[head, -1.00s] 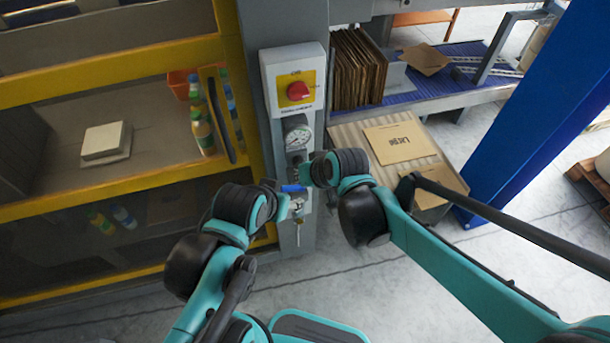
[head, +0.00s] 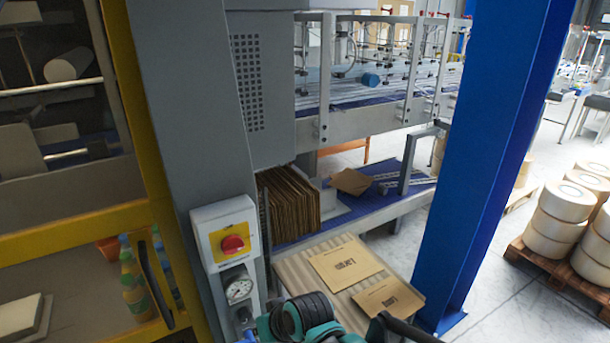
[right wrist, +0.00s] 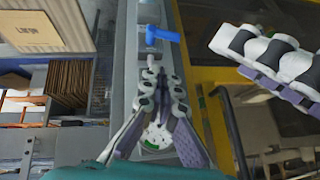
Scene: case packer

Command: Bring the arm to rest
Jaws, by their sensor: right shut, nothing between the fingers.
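My right gripper (right wrist: 162,88) shows in the right wrist view, shut and empty, in front of the grey column. The blue valve handle (right wrist: 162,33) is just beyond it, apart from it in the picture. In the head view only my right arm's black and teal wrist links show at the bottom edge, and the gripper itself is hidden. White and purple finger links at the upper right of the right wrist view look like my left gripper (right wrist: 265,58). Its fingertips are not clear. My left arm is out of the head view.
The column carries a red stop button (head: 233,244) and a gauge (head: 239,288). A ribbed table (head: 300,285) with flat cartons (head: 346,264) stands beside it. A blue post (head: 490,160) rises to the right. Bottles (head: 135,285) stand behind the yellow frame (head: 45,240).

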